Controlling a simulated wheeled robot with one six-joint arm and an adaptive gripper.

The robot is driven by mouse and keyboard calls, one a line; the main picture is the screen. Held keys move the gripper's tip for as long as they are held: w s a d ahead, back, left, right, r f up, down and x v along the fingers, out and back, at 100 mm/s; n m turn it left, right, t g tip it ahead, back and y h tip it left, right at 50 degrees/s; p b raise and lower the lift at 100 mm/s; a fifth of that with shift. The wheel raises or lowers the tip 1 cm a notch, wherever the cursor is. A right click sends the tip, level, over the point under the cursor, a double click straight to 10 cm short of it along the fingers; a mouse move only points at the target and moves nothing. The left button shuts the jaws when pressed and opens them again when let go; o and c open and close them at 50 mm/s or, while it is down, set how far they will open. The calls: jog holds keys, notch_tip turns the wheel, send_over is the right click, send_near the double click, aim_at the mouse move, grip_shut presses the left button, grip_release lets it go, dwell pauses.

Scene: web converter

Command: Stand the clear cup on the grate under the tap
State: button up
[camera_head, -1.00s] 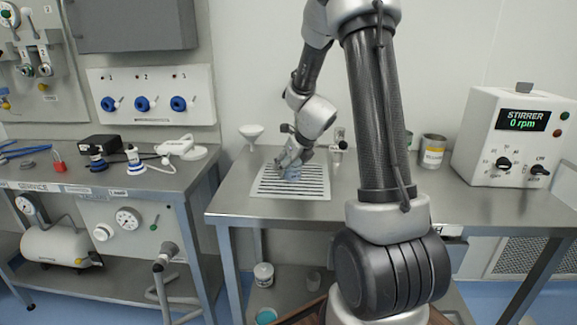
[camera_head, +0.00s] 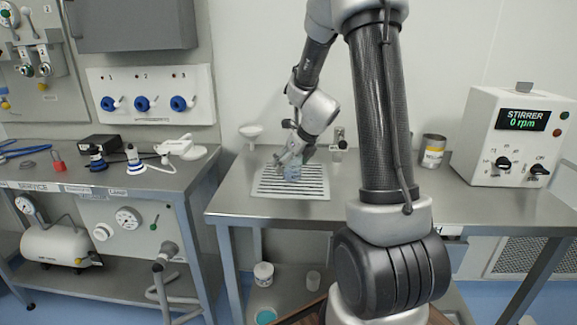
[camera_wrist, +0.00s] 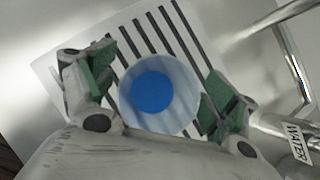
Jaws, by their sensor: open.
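The clear cup (camera_head: 291,173) stands on the slatted grate (camera_head: 262,190); it looks bluish in the head view. In the wrist view I look down into the cup (camera_wrist: 187,88), with a pale round rim and a blue disc inside. It appears upright on the grate (camera_wrist: 50,68). My gripper (camera_head: 291,161) is open, its green-padded fingers (camera_wrist: 160,85) on either side of the cup with gaps visible. A metal pipe labelled WATER (camera_wrist: 295,140) runs at the right in the wrist view. The outlet's position over the cup is unclear.
A white funnel (camera_head: 251,131) stands behind the grate. A labelled tin (camera_head: 433,151) and the stirrer unit (camera_head: 515,140) stand to the right. The bench top (camera_head: 335,205) is clear in front of the grate.

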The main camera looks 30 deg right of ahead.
jog(key=s+a+r+n, duration=0.2)
jog(key=s+r+n, duration=0.4)
jog(key=s+r, duration=0.1)
jog(key=s+a+r+n, duration=0.3)
jog(key=s+r+n, duration=0.2)
jog(key=s+r, duration=0.15)
jog(key=s+r+n+g, duration=0.1)
jog(key=s+n, duration=0.8)
jog(key=n, duration=0.2)
jog(key=s+a+r+n+g+h, duration=0.1)
jog(key=s+n, duration=0.8)
jog(key=n, duration=0.3)
jog(key=shift+a+r, duration=0.3)
